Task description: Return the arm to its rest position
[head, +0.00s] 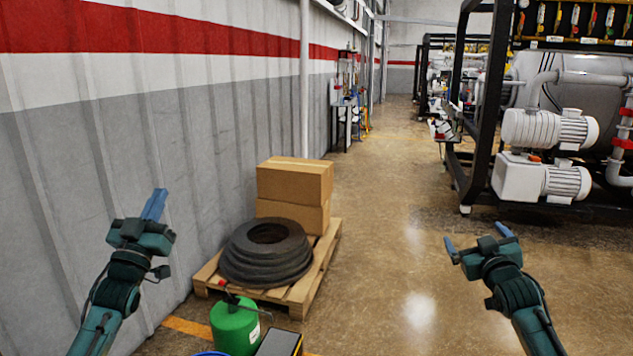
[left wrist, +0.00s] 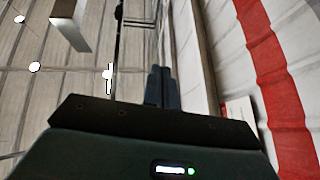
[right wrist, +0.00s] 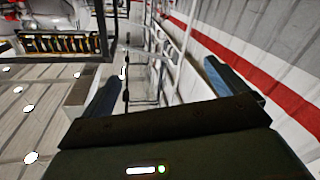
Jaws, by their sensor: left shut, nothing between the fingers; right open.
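My left gripper (head: 154,205) is raised at the left of the head view, in front of the grey wall. Its blue fingers are together with nothing between them, and they also show shut in the left wrist view (left wrist: 162,88). My right gripper (head: 477,238) is raised at the right of the head view, above the open floor. Its two blue fingers are spread wide and empty, and they show apart in the right wrist view (right wrist: 160,88). Neither gripper touches anything that I can see.
A wooden pallet (head: 318,274) by the wall bears a stack of dark rings (head: 240,262) and cardboard boxes (head: 294,182). A green canister (head: 235,330) stands in front. Pump machinery in a black frame (head: 478,110) is at the right. The floor (head: 395,220) between is clear.

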